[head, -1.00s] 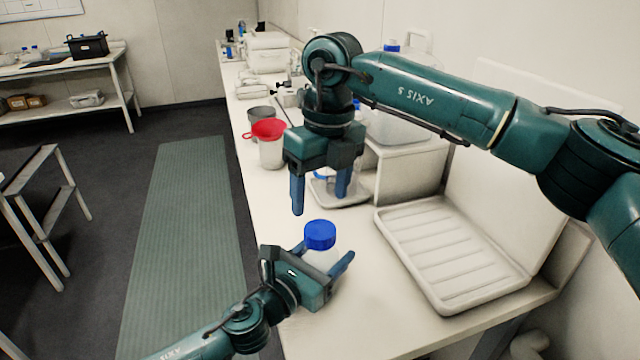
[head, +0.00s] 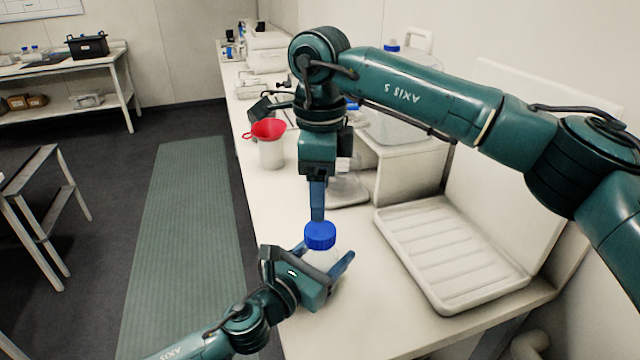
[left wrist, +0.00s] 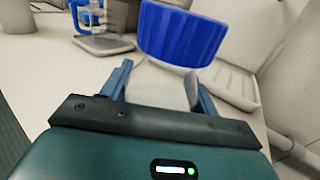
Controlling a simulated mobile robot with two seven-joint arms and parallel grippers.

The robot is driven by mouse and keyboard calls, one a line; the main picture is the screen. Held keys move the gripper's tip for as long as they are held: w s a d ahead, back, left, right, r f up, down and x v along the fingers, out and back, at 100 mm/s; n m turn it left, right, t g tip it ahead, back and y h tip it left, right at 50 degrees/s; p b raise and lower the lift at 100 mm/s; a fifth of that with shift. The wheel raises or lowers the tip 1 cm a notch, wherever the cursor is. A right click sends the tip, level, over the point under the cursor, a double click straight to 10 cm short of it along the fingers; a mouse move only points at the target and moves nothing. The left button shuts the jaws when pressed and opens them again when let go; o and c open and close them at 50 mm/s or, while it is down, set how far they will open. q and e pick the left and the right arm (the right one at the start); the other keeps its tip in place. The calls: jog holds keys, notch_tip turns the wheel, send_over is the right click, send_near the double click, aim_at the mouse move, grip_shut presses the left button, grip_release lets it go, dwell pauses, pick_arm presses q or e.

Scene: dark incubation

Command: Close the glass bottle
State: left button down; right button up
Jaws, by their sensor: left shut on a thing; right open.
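The glass bottle (head: 322,259) stands upright on the bench with a blue cap (head: 320,236) on its top. In the left wrist view the cap (left wrist: 181,34) fills the upper middle, above the pale bottle body (left wrist: 160,88). My left gripper (head: 328,258) is shut on the bottle's body from the front left. My right gripper (head: 317,212) points straight down just above the cap, seen edge-on, so one finger hides the other. It is open, and I cannot tell whether its fingertips touch the cap.
A white ridged tray (head: 440,290) lies right of the bottle. Behind stand a white beaker with a red funnel (head: 268,130) and a white box-like stand (head: 405,180). The bench between bottle and tray is clear.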

aim_at(320, 229)
notch_tip(320, 229, down, 8)
jog(key=shift+r, duration=0.1)
dwell(0.4)
jog(key=c, duration=1)
jog(key=o, duration=1.2)
jog(key=shift+c, duration=0.2)
jog(key=shift+r, duration=0.15)
notch_tip(320, 229, up, 12)
